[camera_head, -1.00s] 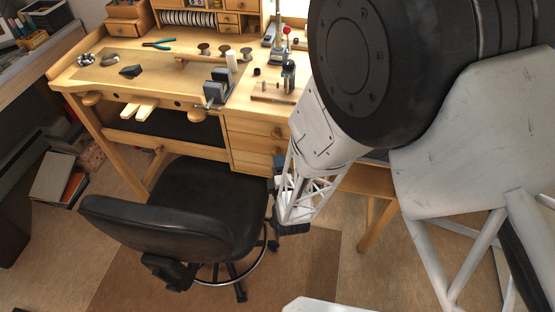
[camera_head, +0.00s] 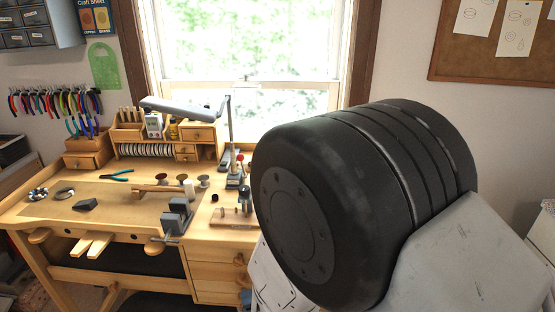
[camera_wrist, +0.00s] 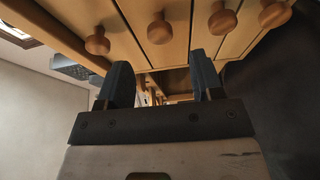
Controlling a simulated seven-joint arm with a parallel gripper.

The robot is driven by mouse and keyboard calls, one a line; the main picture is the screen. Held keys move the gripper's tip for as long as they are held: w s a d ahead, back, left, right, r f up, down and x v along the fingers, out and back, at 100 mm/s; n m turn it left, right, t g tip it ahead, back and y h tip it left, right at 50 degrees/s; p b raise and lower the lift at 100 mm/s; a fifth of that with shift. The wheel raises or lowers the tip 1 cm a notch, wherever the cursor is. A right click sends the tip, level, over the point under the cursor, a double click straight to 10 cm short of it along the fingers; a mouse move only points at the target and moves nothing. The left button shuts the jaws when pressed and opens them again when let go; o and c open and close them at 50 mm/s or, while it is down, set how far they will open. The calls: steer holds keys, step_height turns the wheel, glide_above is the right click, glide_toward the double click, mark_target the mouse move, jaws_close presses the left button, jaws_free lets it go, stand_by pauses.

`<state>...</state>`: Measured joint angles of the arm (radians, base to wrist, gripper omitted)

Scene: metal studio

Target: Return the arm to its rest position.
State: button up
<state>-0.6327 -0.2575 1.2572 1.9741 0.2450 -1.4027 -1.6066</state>
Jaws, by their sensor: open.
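My gripper (camera_wrist: 160,84) shows in the wrist view with its two dark fingers standing apart and nothing visible between them. Wooden drawer fronts with round knobs (camera_wrist: 158,29) show beyond the fingers along the top of that view. In the head view my arm's big black joint and white links fill the right side, and the gripper itself is out of that picture. The wooden workbench (camera_head: 58,218) stands to the left of the arm.
A desk lamp (camera_head: 184,105) stands at the back before a window (camera_head: 245,50). A corkboard (camera_head: 490,45) hangs at right. A dark surface (camera_wrist: 270,90) fills the wrist view's right side.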

steer(key=w+d+r+m+g+h, duration=0.3)
steer(key=d+m+g, duration=0.2)
steer(key=d+m, duration=0.25)
steer(key=s+d+r+m+g+h, duration=0.15)
steer(key=d+r+m+g, duration=0.3)
steer(key=d+r, duration=0.6)
steer(key=s+d+r+m+g+h, duration=0.1)
steer(key=s+d+r+m+g, duration=0.1)
steer(key=s+d+r+m, duration=0.3)
steer(key=s+d+r+m+g+h, duration=0.1)
steer(key=s+d+r+m, duration=0.4)
steer(key=s+r, duration=0.8)
step_height(320, 180, up, 4)
steer(key=shift+s+d+r+m+g, duration=0.1)
steer(key=shift+s+d+m+g, duration=0.25)
steer(key=shift+d+g, duration=0.4)
